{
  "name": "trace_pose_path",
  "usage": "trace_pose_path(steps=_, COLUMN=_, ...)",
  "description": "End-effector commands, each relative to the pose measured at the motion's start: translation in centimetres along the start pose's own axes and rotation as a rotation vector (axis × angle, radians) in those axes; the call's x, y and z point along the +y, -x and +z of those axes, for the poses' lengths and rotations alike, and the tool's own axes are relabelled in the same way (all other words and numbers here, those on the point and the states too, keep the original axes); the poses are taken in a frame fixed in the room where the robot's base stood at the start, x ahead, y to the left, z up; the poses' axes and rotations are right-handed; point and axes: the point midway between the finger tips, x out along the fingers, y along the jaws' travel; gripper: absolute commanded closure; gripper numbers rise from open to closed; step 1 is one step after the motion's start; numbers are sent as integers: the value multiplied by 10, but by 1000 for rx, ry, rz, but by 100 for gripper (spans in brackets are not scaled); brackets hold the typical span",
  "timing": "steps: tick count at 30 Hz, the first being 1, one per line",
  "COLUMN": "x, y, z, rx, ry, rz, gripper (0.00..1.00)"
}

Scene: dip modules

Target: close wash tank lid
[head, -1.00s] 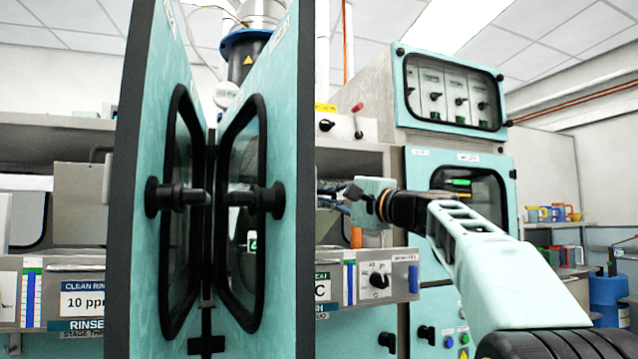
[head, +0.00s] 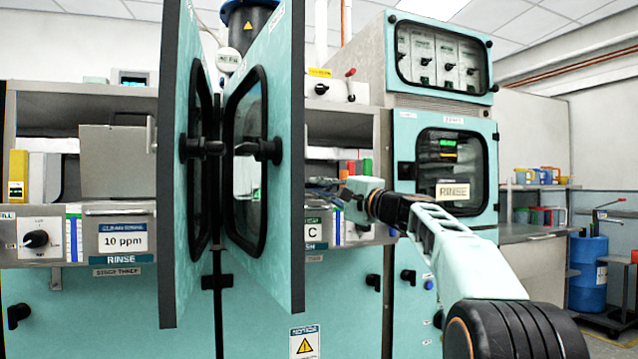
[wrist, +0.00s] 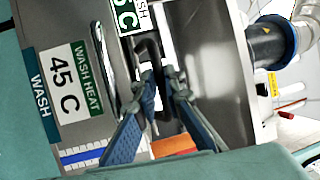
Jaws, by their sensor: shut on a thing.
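My gripper (wrist: 163,88) shows in the wrist view with its two blue fingers closed around a dark bent handle (wrist: 147,50). The handle runs beside a brushed steel panel (wrist: 208,65), which looks like the wash tank lid; its tilt is hard to tell. The wash tank front (wrist: 98,45) with its WASH HEAT 45 C label (wrist: 75,85) is at the left of that view. In the head view my gripper (head: 326,189) reaches in above the wash front (head: 362,232), just right of the open teal door. The lid is mostly hidden there.
Two open teal doors (head: 285,190) with black windows and handles stand upright close to my gripper's left. The rinse station (head: 122,238) is left of them. A teal cabinet (head: 484,212) stands right behind my arm. A blue drum (head: 590,270) is at far right.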

Motion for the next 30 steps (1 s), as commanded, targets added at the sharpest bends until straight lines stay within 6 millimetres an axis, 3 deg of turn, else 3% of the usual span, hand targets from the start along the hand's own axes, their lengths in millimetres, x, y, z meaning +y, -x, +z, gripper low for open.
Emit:
trace_pose_path(steps=17, x=4, y=-2, z=-2, rx=0, ry=-1, rz=-1, gripper=100)
trace_pose_path(steps=18, x=4, y=-2, z=-2, rx=0, ry=-1, rz=-1, gripper=88)
trace_pose_path(steps=20, x=4, y=-2, z=-2, rx=0, ry=-1, rz=-1, gripper=83)
trace_pose_path(steps=30, x=3, y=0, z=-2, rx=0, ry=0, rz=-2, gripper=83)
